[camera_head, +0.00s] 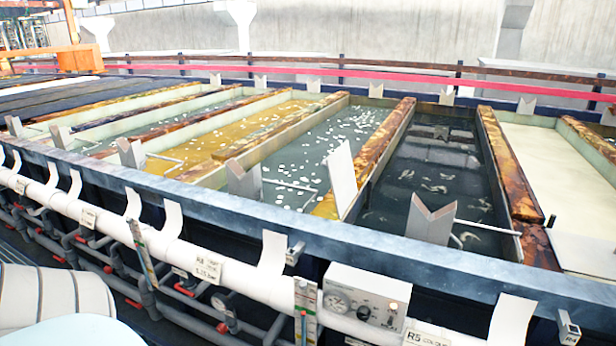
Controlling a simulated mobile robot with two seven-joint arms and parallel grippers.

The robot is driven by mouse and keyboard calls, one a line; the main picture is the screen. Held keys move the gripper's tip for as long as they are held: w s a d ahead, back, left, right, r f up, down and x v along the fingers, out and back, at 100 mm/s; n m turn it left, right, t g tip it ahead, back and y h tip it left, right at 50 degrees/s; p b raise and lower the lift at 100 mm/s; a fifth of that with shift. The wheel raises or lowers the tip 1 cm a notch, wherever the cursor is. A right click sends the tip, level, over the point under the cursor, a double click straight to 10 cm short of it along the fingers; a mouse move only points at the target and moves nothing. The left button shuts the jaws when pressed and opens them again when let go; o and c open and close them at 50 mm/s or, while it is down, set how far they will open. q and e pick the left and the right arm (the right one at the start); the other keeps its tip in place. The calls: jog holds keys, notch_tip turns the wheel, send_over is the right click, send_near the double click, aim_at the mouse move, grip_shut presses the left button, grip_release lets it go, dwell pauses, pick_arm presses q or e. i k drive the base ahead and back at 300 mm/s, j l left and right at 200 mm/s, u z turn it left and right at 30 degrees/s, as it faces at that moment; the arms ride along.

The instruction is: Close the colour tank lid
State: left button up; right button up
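A label reading "R5 COLO…" (425,338) is cut off at the bottom edge, on the front pipe. Behind it lies an open tank of dark liquid (430,175), with pale shapes at its surface. A flat white panel (342,180) stands tilted at the dark tank's left wall; I cannot tell if it is a lid. A flat cream surface (555,165) fills the bay at the right, with a separate pale piece (582,252) in front; I cannot tell whether it is a lid or liquid. Neither of my grippers is in view.
A blue-grey rail (300,235) runs along the tank fronts, with notched grey supports (431,218) above it. A white pipe (120,230) and a control box (365,298) are in front. More open tanks (235,135) extend left. A red rail (400,80) runs behind.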

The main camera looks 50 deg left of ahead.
aim_at(340, 164)
jog(key=k+j, duration=0.15)
jog(key=j, duration=0.35)
jog(key=k+j+u, duration=0.15)
jog(key=j, duration=0.35)
jog(key=k+j, duration=0.1)
jog(key=j, duration=0.45)
jog(key=k+j+u, duration=0.15)
jog(key=j, duration=0.35)
jog(key=i, duration=0.05)
